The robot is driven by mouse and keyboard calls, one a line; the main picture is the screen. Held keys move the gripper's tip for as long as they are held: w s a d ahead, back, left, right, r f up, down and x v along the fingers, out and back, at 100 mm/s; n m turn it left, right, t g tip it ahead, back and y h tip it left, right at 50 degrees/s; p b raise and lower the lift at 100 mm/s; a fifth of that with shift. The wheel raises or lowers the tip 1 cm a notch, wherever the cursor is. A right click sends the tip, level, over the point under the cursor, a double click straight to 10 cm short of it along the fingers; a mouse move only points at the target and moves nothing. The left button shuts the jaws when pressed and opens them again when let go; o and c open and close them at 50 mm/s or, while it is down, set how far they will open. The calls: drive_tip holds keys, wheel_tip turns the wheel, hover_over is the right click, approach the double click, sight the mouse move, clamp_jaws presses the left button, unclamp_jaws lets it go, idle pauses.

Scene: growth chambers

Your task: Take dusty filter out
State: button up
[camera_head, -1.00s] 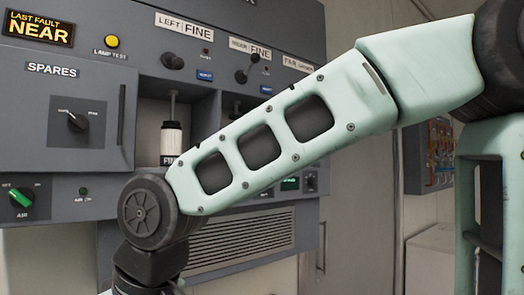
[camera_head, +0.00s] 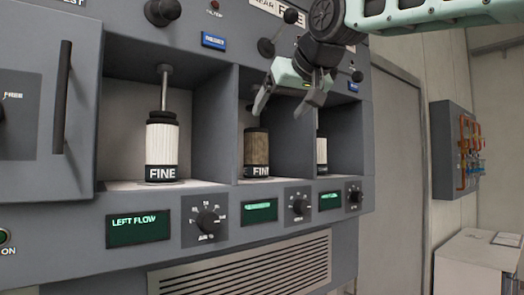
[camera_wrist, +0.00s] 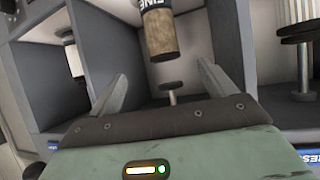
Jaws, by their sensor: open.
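The dusty filter (camera_head: 256,148) is a brown, dirty cylinder with a black FINE band, standing upright in the middle bay. It also shows, upside down, in the wrist view (camera_wrist: 160,35). A small disc on a rod (camera_wrist: 172,88) shows apart from its top there. My gripper (camera_head: 280,112) is open and empty at the mouth of the middle bay, above and slightly right of the filter. In the wrist view my fingers (camera_wrist: 162,72) are spread, with the filter beyond them and between their lines, apart from both.
A clean white filter (camera_head: 162,140) stands in the left bay under a rod, and another (camera_head: 321,150) is partly hidden in the right bay. Grey walls divide the bays. A lever (camera_head: 268,46) sits above the middle bay. Knobs and green displays (camera_head: 138,228) line the panel below.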

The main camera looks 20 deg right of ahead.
sight(256, 139)
drive_tip(key=p+x, duration=0.3)
drive_tip(key=x, duration=0.5)
drive_tip(key=shift+w+a+f, duration=0.1)
drive_tip(key=shift+w+a, duration=0.05)
drive_tip(key=shift+w, duration=0.15)
drive_tip(key=p+x, duration=0.2)
drive_tip(key=x, duration=0.1)
drive_tip(key=p+x, duration=0.1)
drive_tip(key=x, duration=0.1)
drive_tip(key=shift+w+a+r, duration=0.15)
drive_tip(key=shift+a+r, duration=0.05)
drive_tip(key=shift+r, duration=0.05)
drive_tip(key=shift+w+f, duration=0.15)
drive_tip(key=shift+f, duration=0.05)
drive_tip(key=c, duration=1.2)
